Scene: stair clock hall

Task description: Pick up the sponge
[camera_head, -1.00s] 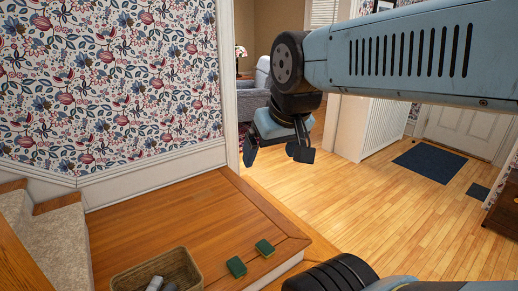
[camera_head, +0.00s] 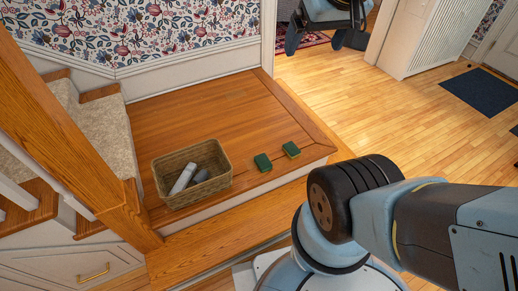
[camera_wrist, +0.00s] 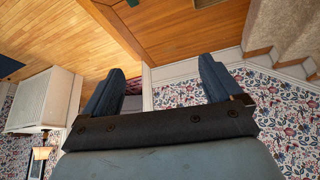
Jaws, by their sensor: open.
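Two sponges with dark green tops lie on the wooden landing (camera_head: 190,116) in the head view. The left sponge (camera_head: 263,162) is nearer the basket; the right sponge (camera_head: 291,149) lies beside it near the landing's edge, with a small gap between them. My gripper (camera_head: 322,42) is at the top of the head view, open and empty, well apart from both sponges. Its two spread fingers also show in the wrist view (camera_wrist: 160,66). A small green bit (camera_wrist: 132,3) at that view's top edge may be a sponge, mostly cut off.
A wicker basket (camera_head: 160,187) holding a whitish roll and a grey item stands left of the sponges. Carpeted stairs (camera_head: 98,125) and a wooden newel post (camera_head: 80,130) are at left. A white radiator cover (camera_head: 425,40) stands at upper right. The wooden floor between is open.

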